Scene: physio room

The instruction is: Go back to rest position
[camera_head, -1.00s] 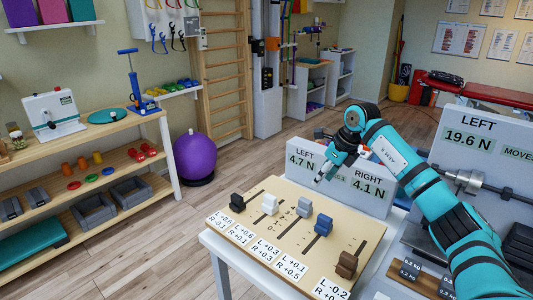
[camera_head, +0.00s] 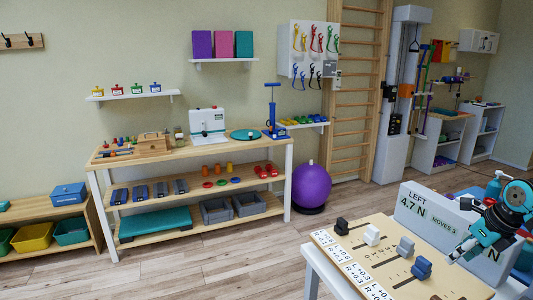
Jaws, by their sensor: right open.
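My right gripper (camera_head: 456,256) is at the right edge, open and empty. It hangs above the back part of the wooden slider board (camera_head: 379,256), right of the blue knob (camera_head: 421,268), and hides part of the display panel. The panel (camera_head: 412,208) behind reads LEFT 4.7 N and MOVES 3. My left gripper is not in view.
A wooden shelf unit (camera_head: 205,149) with equipment stands along the wall at left. A purple ball (camera_head: 311,186) sits on the floor beside it. Wall bars (camera_head: 356,90) stand behind. The wooden floor (camera_head: 215,260) in front is clear.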

